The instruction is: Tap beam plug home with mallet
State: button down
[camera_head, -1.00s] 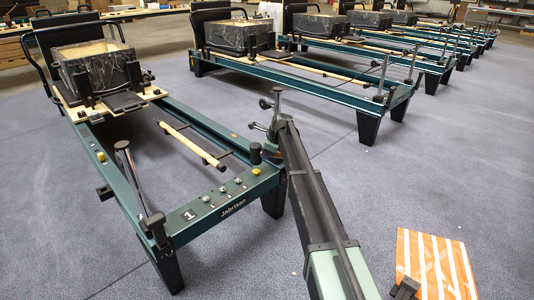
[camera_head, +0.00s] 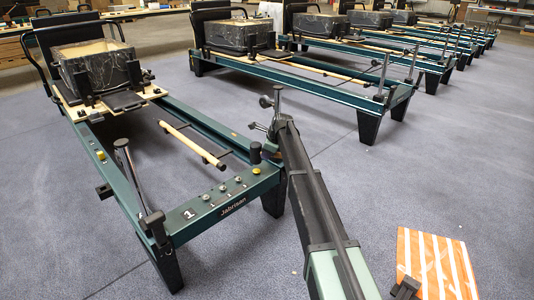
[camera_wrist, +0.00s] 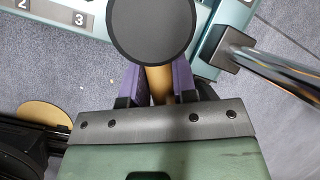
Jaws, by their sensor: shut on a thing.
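In the wrist view my gripper (camera_wrist: 159,88) is shut on the wooden handle of the mallet (camera_wrist: 153,28). The mallet's round black head faces the camera and hides what lies beyond it. A teal beam (camera_wrist: 205,20) runs behind the head, with number marks 2 and 3 on its left part. In the head view the near reformer's end beam (camera_head: 222,207) carries a number 1 plate and several small round fittings.
A chrome post (camera_wrist: 275,70) with a dark base rises right of the mallet head in the wrist view. In the head view, more reformers (camera_head: 300,68) stand in a row behind. An orange-and-white striped mat (camera_head: 437,262) lies at lower right.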

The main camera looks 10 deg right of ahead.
jog(key=shift+r, duration=0.1)
notch_tip(320, 180, down, 6)
jog(key=b, duration=0.5)
jog(key=shift+r, duration=0.15)
notch_tip(320, 180, up, 5)
jog(key=p, duration=0.4)
jog(key=shift+p, duration=0.3)
jog(key=shift+f, duration=0.3)
jog(key=shift+r+g+h, duration=0.25)
jog(key=shift+g+h, duration=0.05)
jog(key=shift+f, duration=0.1)
